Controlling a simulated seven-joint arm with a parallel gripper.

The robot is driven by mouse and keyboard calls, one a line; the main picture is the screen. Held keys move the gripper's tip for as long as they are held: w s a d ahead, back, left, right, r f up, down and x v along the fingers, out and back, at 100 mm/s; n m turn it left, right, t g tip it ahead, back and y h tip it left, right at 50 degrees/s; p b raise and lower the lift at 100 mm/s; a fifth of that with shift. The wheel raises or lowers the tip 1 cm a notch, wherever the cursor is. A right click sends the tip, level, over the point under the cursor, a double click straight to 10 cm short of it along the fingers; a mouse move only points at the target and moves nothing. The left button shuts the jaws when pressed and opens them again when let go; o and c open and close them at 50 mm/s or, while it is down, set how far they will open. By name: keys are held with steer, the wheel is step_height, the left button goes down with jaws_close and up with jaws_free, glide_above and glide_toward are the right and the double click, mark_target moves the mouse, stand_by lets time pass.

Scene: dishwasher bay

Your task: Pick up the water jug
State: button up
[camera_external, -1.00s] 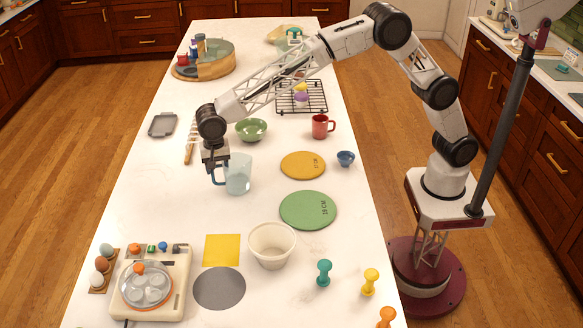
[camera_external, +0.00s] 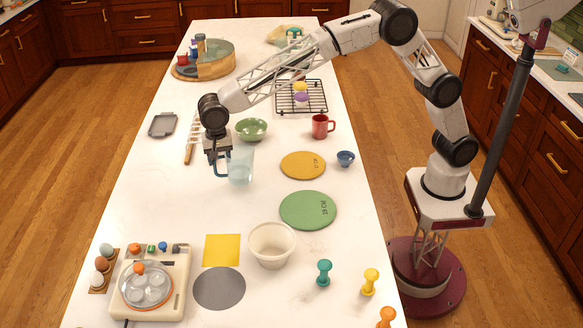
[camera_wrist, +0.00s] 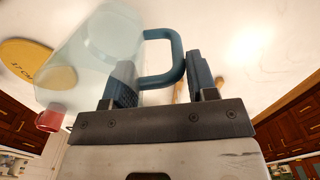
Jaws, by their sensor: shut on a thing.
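The water jug (camera_external: 241,168) is clear and pale blue with a blue handle, left of the orange round mat on the white counter. My gripper (camera_external: 217,160) is at the jug's left side, shut on its handle. In the wrist view, the fingers of my gripper (camera_wrist: 163,84) sit on either side of the blue handle (camera_wrist: 179,58), and the jug body (camera_wrist: 95,50) extends to the upper left. The jug looks upright and slightly raised, though its gap above the counter is hard to judge.
An orange mat (camera_external: 303,165), a green mat (camera_external: 308,210) and a white tub (camera_external: 272,246) are to the right and front. A green bowl (camera_external: 251,129) stands just behind the jug. Counter left-front of the jug is clear.

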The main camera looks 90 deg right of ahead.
steer(key=s+d, duration=0.1)
steer(key=s, duration=0.6)
steer(key=s+d+r, duration=0.1)
steer(key=s+d, duration=0.1)
steer(key=s, duration=0.5)
steer(key=shift+d+r, duration=0.25)
stand_by(0.5)
steer(key=shift+s, duration=0.25)
